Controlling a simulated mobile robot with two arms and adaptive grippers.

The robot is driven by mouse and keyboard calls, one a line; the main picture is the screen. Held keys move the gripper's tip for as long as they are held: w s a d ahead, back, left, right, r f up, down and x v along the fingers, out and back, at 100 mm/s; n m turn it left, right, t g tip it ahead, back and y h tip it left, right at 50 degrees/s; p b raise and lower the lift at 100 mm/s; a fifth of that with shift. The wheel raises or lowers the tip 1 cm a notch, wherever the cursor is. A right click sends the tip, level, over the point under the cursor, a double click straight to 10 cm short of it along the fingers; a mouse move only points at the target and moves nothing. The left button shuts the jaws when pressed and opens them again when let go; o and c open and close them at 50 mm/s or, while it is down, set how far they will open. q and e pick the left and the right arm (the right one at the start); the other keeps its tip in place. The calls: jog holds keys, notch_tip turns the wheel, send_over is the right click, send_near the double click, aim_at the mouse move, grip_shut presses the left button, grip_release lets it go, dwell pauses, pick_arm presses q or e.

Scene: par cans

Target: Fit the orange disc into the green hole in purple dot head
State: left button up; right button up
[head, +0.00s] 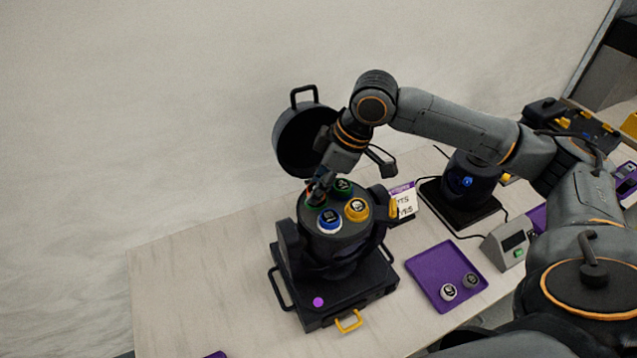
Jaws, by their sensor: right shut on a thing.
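The purple dot head is a black round lamp head (345,253) on a black base, with a purple dot (318,302) on the base's front. Its top face has several round ports, with a blue ring (329,220), a yellow ring (356,210) and a dark green one (343,186). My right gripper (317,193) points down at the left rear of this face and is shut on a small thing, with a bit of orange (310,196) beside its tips. A green rim (318,203) shows just below the tips. Whether the disc is seated in the hole is hidden. My left gripper is out of view.
A black lid with a handle (297,140) stands open behind the head. A purple tray (427,268) with two small discs (448,291) lies to the right. Another black head (470,178) and a grey box with a screen (507,244) stand further right.

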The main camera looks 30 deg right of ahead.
jog(key=shift+f, duration=0.6)
jog(key=o, duration=1)
jog(key=v, duration=1.2)
jog(key=shift+s+f, duration=0.1)
